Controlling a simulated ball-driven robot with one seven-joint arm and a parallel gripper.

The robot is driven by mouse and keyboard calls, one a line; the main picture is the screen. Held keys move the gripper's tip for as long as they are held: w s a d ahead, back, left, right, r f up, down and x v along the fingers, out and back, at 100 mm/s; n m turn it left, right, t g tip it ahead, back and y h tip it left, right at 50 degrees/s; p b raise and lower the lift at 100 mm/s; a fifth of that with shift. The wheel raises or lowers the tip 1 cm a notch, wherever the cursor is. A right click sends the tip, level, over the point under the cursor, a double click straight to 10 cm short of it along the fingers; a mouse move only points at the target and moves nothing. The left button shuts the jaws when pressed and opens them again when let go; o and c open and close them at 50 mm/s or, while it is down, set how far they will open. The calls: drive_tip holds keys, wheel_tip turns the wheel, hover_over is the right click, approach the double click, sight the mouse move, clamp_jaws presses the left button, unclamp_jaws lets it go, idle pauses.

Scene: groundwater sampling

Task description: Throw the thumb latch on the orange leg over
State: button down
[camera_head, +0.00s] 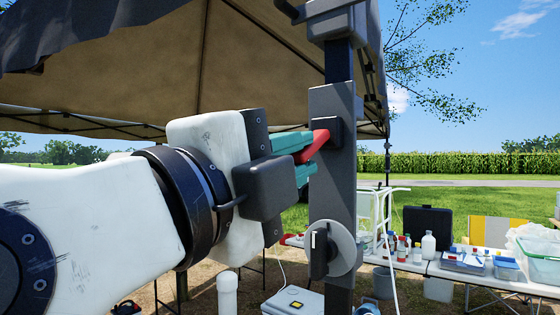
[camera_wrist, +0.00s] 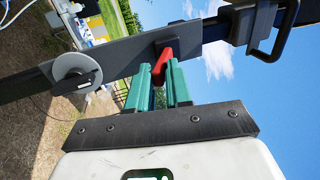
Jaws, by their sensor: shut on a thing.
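A red thumb latch (camera_head: 312,146) sticks out from a dark block (camera_head: 335,133) on an upright leg. The leg (camera_head: 331,190) looks dark grey here, not orange, with a dark blue section above. My gripper (camera_head: 306,158) reaches in from the left, its teal fingers shut on the latch. The wrist view shows the latch (camera_wrist: 163,68) between the two fingertips, its base against the block on the leg (camera_wrist: 110,66). In the head view the fingers hide part of the latch.
A round grey disc with a black knob (camera_head: 320,250) sits lower on the leg. A dark clamp with a handle (camera_head: 334,20) is above. A canopy (camera_head: 240,60) hangs overhead. A table with bottles (camera_head: 428,246) and blue trays stands behind, right. Open grass lies beyond.

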drive_tip(key=c, duration=1.8)
unclamp_jaws()
drive_tip(key=shift+w+d+f+b, duration=0.15)
drive_tip(key=shift+f+b, duration=0.15)
drive_tip(key=shift+f, duration=0.1)
drive_tip(key=shift+w+d+f+b, duration=0.1)
drive_tip(key=shift+w+f+b, duration=0.05)
drive_tip(key=shift+f+b, duration=0.2)
drive_tip(key=shift+r, duration=0.1)
drive_tip(key=b, duration=0.1)
drive_tip(key=f+t+b, duration=0.1)
drive_tip(key=b, duration=0.1)
drive_tip(key=shift+w+d+f+h, duration=0.2)
drive_tip(key=shift+w+d+h, duration=0.05)
drive_tip(key=shift+w+h, duration=0.15)
drive_tip(key=shift+o, duration=0.4)
drive_tip(key=shift+w+d+f+t+b, duration=0.2)
drive_tip(key=shift+w+d+t+b, duration=0.1)
drive_tip(key=shift+b, duration=0.65)
